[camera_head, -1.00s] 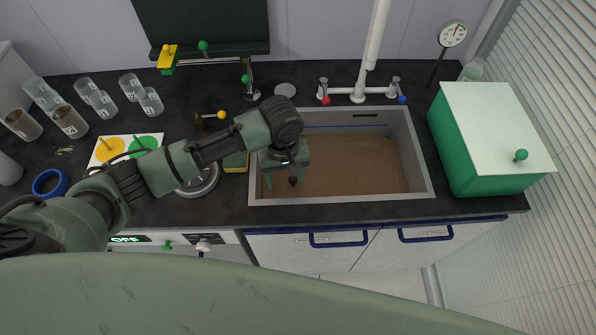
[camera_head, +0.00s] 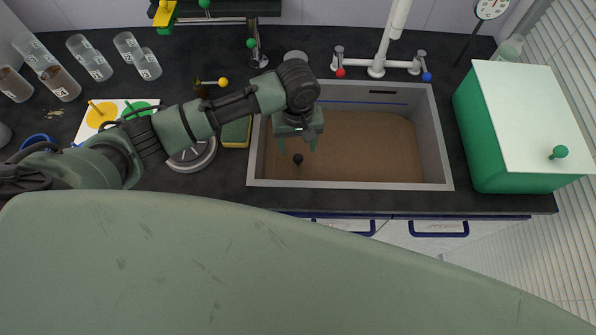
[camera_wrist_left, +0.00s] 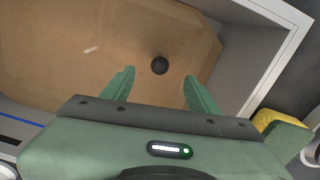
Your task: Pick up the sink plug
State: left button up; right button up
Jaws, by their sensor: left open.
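The sink plug shows as a small black knob (camera_head: 298,159) in the left part of the brown-bottomed sink (camera_head: 449,172). My left gripper (camera_head: 296,146) is open and empty, pointing down over the sink just behind the knob. In the left wrist view the black knob (camera_wrist_left: 160,65) lies beyond and roughly midway between the two open green fingertips (camera_wrist_left: 158,73), with nothing between the fingers. Whether the knob stands in water or on a dry bottom I cannot tell. My right gripper is not in view.
A white faucet (camera_head: 376,68) with red and blue knobs stands behind the sink. A green box with a white lid (camera_head: 530,110) is at the right. A yellow-green sponge (camera_head: 236,133) and a round grey scale-like dish (camera_head: 193,158) sit left of the sink.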

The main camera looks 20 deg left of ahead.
aim_at(298, 155)
pick_arm(q)
notch_tip(298, 155, down, 5)
jog(key=b, duration=0.3)
jog(key=shift+w+f+b, duration=0.1)
jog(key=shift+b, duration=0.25)
notch_tip(298, 155, down, 8)
jog(key=shift+d+r+p, duration=0.1)
jog(key=shift+r+p, duration=0.15)
jog(key=shift+p, duration=0.05)
jog(key=shift+c, duration=0.3)
grip_shut()
